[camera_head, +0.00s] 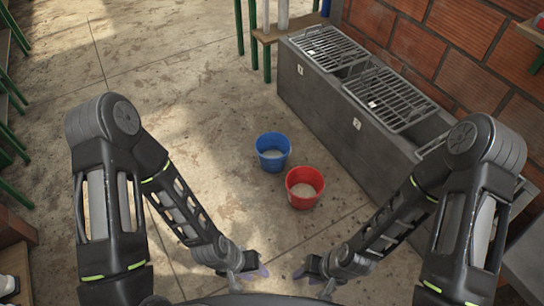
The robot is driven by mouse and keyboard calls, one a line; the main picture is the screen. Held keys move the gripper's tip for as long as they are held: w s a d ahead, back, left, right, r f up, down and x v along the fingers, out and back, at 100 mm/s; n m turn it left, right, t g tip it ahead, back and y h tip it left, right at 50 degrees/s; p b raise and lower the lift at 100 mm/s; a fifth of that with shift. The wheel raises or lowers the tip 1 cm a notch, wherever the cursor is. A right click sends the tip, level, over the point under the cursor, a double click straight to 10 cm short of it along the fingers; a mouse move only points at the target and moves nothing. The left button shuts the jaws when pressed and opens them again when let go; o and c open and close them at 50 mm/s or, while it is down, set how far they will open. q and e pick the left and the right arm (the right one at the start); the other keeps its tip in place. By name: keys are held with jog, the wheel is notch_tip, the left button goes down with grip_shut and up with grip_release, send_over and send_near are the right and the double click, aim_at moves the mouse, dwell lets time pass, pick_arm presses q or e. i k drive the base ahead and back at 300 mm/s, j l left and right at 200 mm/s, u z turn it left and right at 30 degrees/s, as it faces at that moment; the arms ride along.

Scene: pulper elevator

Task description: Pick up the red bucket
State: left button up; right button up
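The red bucket (305,188) stands upright on the concrete floor, right of the picture's middle. Its open top shows a pale inside. My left gripper (250,277) is low in the picture, below and left of the red bucket and apart from it. My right gripper (312,279) is also low, below the bucket and apart from it. Both grippers are small and partly cut by my own body, so their finger gap is unclear. No object shows in either one.
A blue bucket (272,151) stands just up and left of the red one. A long grey concrete trough (335,110) with metal grates (390,97) runs along the brick wall at right. A wooden table (290,27) with green legs stands at the back. The floor at left is mostly clear.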

aim_at(304, 185)
jog(key=i+z, duration=0.25)
jog(key=z, duration=0.15)
jog(key=i+z, duration=0.25)
jog(key=z, duration=0.2)
jog(key=i+z, duration=0.25)
jog(key=z, duration=0.15)
